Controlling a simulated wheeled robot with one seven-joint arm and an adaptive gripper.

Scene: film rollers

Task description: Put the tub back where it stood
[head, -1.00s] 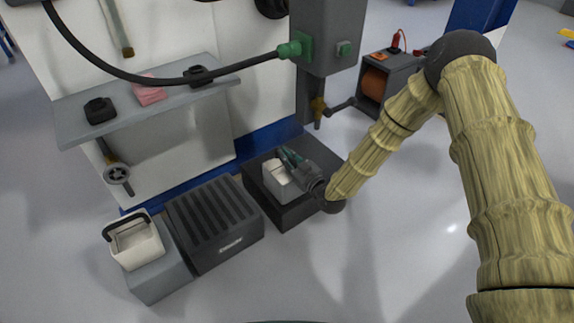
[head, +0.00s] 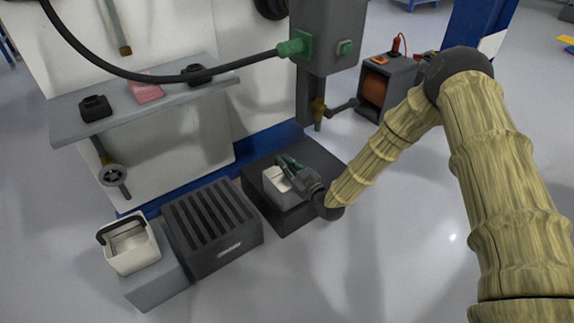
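A white, open-topped tub (head: 132,254) with a black handle stands upright on a low grey block at the lower left. A smaller pale box-like thing (head: 277,182) sits on or just above the dark platform (head: 257,192) in the middle. My gripper (head: 287,164), with green finger parts, is at this pale thing, over its upper right side. The fingers overlap it in the picture, and I cannot tell whether they grip it. My gripper is well to the right of the handled tub and apart from it.
A dark ribbed box (head: 212,226) stands between the tub and the platform. A grey shelf (head: 140,112) with black and pink items is above. A grey machine head (head: 325,40) and black cable hang overhead.

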